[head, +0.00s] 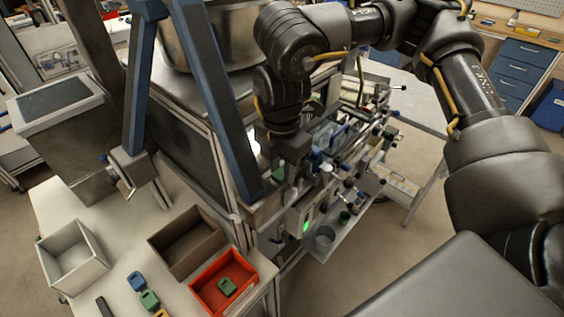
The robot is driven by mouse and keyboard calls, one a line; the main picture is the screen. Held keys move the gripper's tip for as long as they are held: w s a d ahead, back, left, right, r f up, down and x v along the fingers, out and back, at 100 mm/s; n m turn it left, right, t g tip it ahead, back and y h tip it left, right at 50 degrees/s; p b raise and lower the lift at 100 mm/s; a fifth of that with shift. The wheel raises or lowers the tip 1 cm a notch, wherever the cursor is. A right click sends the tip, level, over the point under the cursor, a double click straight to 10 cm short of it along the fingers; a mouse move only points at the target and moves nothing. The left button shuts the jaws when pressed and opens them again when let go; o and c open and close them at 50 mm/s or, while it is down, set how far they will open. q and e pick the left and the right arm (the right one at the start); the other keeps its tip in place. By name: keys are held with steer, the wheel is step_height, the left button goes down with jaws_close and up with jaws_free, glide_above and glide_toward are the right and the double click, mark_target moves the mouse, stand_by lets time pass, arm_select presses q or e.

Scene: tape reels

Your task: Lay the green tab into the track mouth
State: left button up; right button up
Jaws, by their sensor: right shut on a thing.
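My right gripper (290,172) hangs down from the arm over the near end of the machine. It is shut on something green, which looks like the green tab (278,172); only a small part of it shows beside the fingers. The machine's track (325,150) runs back from the gripper, crowded with rollers and small fittings. I cannot make out the track mouth clearly, nor whether the tab touches it. My left gripper is not in view.
On the near table, a red bin (198,300) holds a green piece (227,287). A brown bin (162,240) and a pale bin (73,279) stand beside it. Blue (136,281) and green (149,300) tags lie in front. A blue frame post (215,95) rises close left of my gripper.

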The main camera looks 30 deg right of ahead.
mark_target(281, 173)
steer(key=shift+s+f, duration=0.1)
steer(key=shift+f+b, duration=0.45)
steer(key=shift+f, duration=0.05)
steer(key=o, duration=1)
steer(key=shift+r+p, duration=0.55)
steer(key=shift+r, duration=0.2)
steer(key=shift+r+b, duration=0.3)
steer(key=shift+b, duration=0.05)
step_height(281, 173, up, 11)
steer(key=b, duration=0.2)
